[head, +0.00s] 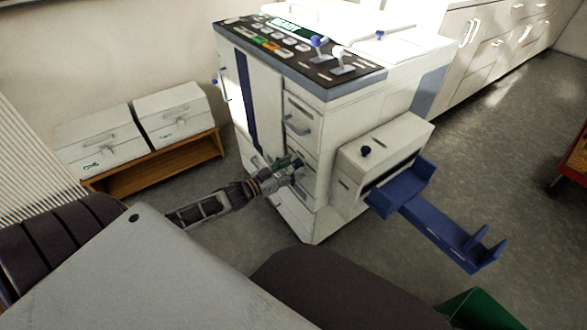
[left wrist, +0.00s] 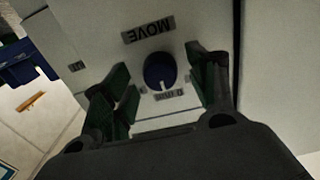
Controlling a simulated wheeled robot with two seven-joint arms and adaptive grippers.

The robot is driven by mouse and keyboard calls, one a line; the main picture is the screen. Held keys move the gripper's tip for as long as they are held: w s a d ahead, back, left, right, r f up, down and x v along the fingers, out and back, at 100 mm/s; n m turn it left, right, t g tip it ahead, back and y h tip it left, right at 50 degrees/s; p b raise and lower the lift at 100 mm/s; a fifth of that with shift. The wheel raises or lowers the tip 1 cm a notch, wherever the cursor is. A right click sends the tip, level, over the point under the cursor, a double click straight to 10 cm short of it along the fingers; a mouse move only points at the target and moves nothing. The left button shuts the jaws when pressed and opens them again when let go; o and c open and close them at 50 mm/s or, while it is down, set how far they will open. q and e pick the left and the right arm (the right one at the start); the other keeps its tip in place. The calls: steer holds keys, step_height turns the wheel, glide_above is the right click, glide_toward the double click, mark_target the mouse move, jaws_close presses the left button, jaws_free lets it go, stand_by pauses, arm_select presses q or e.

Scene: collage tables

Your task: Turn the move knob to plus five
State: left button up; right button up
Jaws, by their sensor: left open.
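The move knob (left wrist: 159,71) is a round dark-blue dial with a pale pointer mark on a pale panel. A MOVE label (left wrist: 148,29) sits beside it, upside down in the left wrist view. A smaller label on its other side is too blurred to read. My left gripper (head: 294,170) is at the front of the white machine (head: 330,125) in the head view. Its green-padded fingers are open, one on each side of the knob, with gaps visible between pads and knob. The knob is hidden in the head view. My right gripper is not in view.
A side box (head: 395,140) with a small dark knob (head: 366,150) and a blue tray (head: 440,225) juts out to the right. Drawer handles (head: 297,125) stick out above my gripper. A low wooden bench (head: 160,160) with two white boxes stands at the left.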

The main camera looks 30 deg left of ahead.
arm_select(q)
steer(key=shift+w+d, duration=0.2)
steer(key=shift+w, duration=0.25)
steer(key=c, duration=1.1)
steer(key=shift+o, duration=0.2)
